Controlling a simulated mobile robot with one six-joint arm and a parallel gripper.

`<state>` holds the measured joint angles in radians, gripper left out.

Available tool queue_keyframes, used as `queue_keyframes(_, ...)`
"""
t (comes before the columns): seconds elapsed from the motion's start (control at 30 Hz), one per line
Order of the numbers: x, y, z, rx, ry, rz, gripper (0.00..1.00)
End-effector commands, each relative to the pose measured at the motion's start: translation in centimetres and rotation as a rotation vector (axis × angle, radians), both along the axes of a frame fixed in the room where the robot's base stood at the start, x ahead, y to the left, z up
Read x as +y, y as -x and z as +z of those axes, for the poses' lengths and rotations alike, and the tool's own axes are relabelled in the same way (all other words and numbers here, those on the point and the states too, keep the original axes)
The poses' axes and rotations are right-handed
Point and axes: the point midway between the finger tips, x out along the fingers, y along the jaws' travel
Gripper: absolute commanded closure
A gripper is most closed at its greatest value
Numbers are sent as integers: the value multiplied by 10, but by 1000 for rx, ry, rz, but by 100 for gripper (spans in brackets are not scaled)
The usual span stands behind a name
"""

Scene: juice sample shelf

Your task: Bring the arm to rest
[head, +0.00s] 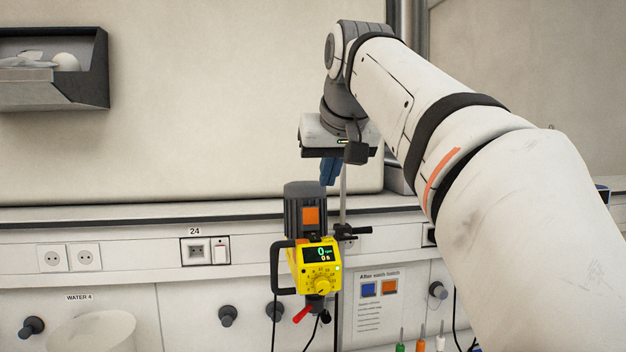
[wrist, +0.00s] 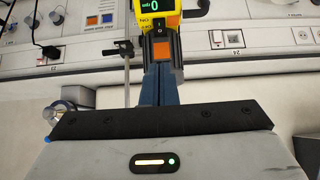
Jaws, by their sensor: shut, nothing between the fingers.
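My arm reaches in from the right in the head view and bends down to my gripper (head: 330,171). Its blue fingers point downward, just above and behind the dark motor top of a yellow stirrer. In the wrist view my gripper (wrist: 161,72) shows its blue fingers closed together, with nothing between them. The fingertips overlap the stirrer in that picture; I cannot tell the exact gap.
The yellow stirrer (head: 317,268), its display reading 0, is clamped to a metal rod. It also shows in the wrist view (wrist: 157,14). A grey wall holder (head: 52,88) hangs at upper left. A pale round container (head: 92,332) stands at lower left. Several coloured-handled tools stand at lower right.

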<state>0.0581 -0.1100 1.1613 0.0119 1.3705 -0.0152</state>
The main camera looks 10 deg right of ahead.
Motion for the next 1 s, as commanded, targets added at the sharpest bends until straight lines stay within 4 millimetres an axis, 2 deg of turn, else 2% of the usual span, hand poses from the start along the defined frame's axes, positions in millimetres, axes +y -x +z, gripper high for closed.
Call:
queue_keyframes(0.23, 0, 0, -2, 2, 0, 0, 100)
queue_keyframes(0.37, 2, 4, -23, 27, -1, 3, 100)
queue_keyframes(0.47, 4, 13, -60, 67, -2, 6, 100)
queue_keyframes(0.67, 11, 46, -163, 170, -4, 16, 100)
queue_keyframes(0.87, 17, 97, -274, 273, -5, 28, 100)
queue_keyframes(1.0, 20, 138, -348, 339, -4, 35, 100)
